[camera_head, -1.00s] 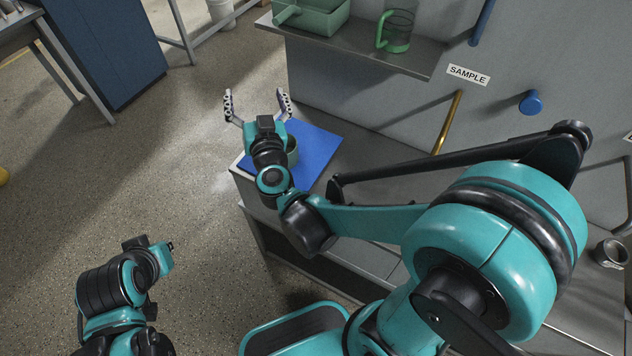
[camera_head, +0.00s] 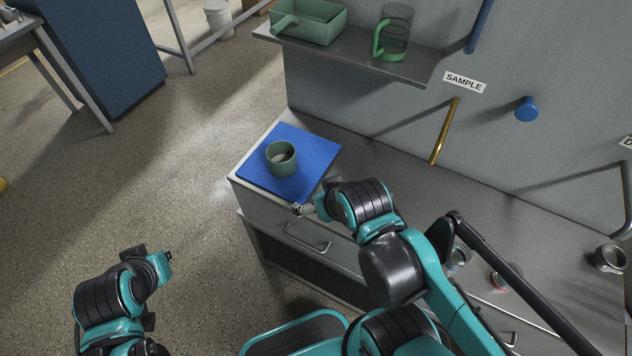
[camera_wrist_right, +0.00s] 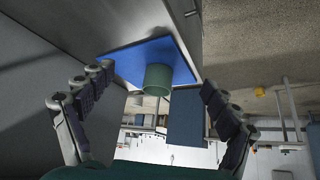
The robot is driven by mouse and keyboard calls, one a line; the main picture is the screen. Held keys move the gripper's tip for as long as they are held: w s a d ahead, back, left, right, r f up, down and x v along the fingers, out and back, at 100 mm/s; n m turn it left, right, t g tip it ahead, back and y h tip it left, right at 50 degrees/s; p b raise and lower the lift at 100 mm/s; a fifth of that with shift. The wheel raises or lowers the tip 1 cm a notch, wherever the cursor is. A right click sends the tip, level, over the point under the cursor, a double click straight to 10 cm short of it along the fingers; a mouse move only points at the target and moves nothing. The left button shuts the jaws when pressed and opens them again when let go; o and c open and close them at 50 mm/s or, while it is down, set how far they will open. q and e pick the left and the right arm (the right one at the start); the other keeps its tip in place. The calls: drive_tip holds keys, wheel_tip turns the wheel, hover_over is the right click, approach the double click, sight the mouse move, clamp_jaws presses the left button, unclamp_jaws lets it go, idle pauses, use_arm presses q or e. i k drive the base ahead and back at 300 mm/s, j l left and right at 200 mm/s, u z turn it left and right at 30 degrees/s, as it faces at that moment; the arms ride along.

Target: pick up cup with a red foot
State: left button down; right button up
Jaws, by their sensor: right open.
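A small cup with red on its lower part (camera_head: 500,279) stands on the grey counter at the lower right in the head view, partly behind my right arm. My right gripper (camera_head: 313,200) is by the front edge of the blue mat, well to the left of that cup. In the right wrist view the right gripper (camera_wrist_right: 155,97) is open and empty, its fingers spread on either side of the view. A green cup (camera_head: 282,160) stands on the mat beyond it and also shows in the wrist view (camera_wrist_right: 158,79).
The blue mat (camera_head: 318,150) lies at the counter's left end. Another small cup (camera_head: 458,260) and a grey mug (camera_head: 609,258) stand on the counter (camera_head: 440,205). A shelf (camera_head: 350,57) holds a green bin (camera_head: 310,22) and a green-handled jug (camera_head: 395,35). A brass handle (camera_head: 443,132) juts out.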

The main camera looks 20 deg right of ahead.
sight(496, 280)
drive_tip(key=z, duration=2.75)
drive_tip(key=l+z, duration=0.1)
drive_tip(key=l, duration=0.65)
drive_tip(key=i, duration=0.05)
